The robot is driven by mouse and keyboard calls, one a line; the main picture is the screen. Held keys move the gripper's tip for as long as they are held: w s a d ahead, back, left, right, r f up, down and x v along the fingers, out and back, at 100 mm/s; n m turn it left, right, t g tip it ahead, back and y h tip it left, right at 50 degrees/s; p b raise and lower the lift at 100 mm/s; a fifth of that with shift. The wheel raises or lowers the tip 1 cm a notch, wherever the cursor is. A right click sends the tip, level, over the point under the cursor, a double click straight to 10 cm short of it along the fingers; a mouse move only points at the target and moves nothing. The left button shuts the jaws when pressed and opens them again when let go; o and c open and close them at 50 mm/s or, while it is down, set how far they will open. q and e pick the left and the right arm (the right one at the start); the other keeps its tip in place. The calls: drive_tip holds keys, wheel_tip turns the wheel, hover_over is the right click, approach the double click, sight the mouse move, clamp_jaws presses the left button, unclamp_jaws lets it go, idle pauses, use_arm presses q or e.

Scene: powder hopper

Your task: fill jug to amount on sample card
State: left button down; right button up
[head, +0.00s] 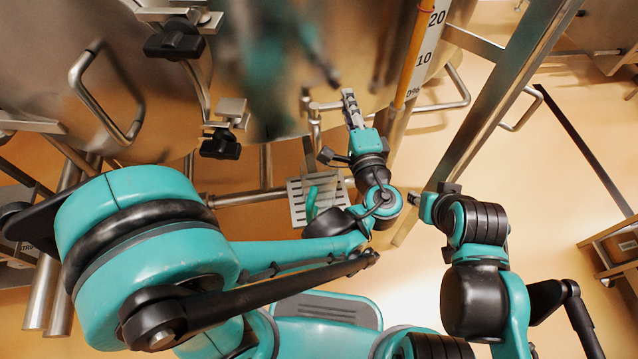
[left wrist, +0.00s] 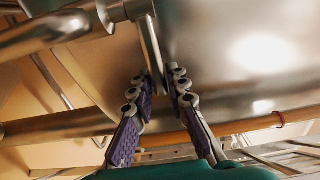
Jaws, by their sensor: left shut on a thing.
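My left gripper (head: 351,108) is raised to the underside of the steel hopper (head: 345,40). Its fingers are shut on a thin metal lever, and in the left wrist view the lever (left wrist: 151,45) hangs from a pipe joint down between the fingertips (left wrist: 159,80). A slotted metal tray (head: 299,206) lies below, partly hidden by my left arm. A green curved piece (head: 312,203) shows over it; I cannot tell whether it is the jug's handle. My right arm's end (head: 418,203) is low at right of centre, and its fingers do not show clearly. I see no sample card.
Steel frame posts (head: 500,100) slant past on the right. Bent handles (head: 95,95) and black clamp knobs (head: 174,42) stick out at left. Open floor lies to the right.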

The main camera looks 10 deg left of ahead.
sight(345, 109)
use_arm(q)
drive_tip(key=shift+v, duration=0.9)
drive_tip(key=shift+s+a+f, duration=0.1)
drive_tip(key=shift+s+a, duration=0.05)
drive_tip(key=shift+s, duration=0.8)
drive_tip(key=shift+s+a, duration=0.35)
drive_tip(key=shift+s, duration=0.5)
